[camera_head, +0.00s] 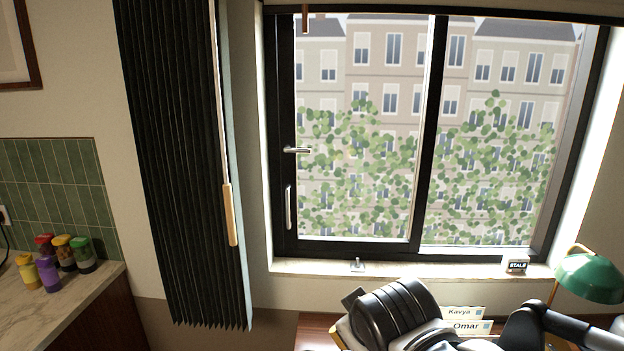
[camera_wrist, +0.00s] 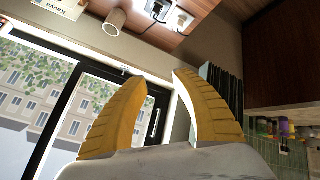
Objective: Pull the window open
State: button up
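The window has a black frame (camera_head: 428,130) and two panes, and it looks shut. Its left sash bears a short horizontal silver lever (camera_head: 297,150) and, lower, an upright pale pull handle (camera_head: 288,207). In the wrist view, turned about, the black frame (camera_wrist: 51,125) is at the left and the pale pull handle (camera_wrist: 154,122) shows between my fingers, beyond them. My gripper (camera_wrist: 165,80) is open and empty, its two yellow fingers apart and not visibly touching anything. In the head view my dark arm is low in front of the window, and its fingertips are hidden.
A dark pleated blind (camera_head: 180,160) with a wooden grip (camera_head: 230,215) hangs left of the window. On the sill (camera_head: 420,270) are a small metal piece (camera_head: 357,265) and a STALE block (camera_head: 516,264). A green lamp (camera_head: 590,278) stands right. Several bottles (camera_head: 48,273) stand on the left counter.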

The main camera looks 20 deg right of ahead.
jog(key=w+d+r+n+t+h, duration=0.1)
jog(key=w+d+r+n, duration=0.15)
jog(key=w, duration=0.25)
jog(key=w+d+r+n+t+h, duration=0.1)
jog(key=w+n, duration=0.2)
jog(key=w, duration=0.3)
jog(key=w+d+r+n+t+h, duration=0.1)
jog(key=w+r+n, duration=0.15)
jog(key=w, duration=0.25)
jog(key=n+t+y, duration=0.2)
jog(key=n+t, duration=0.4)
jog(key=n, duration=1.6)
send_near(288, 204)
jog(key=w+b, duration=0.1)
jog(key=w, duration=0.2)
jog(key=w+d+b, duration=0.1)
jog(key=w, duration=0.3)
jog(key=w+b, duration=0.1)
jog(key=w, duration=0.2)
jog(key=shift+w+d+f, duration=0.15)
jog(key=shift+w+d, duration=0.2)
jog(key=shift+h, duration=0.4)
grip_shut()
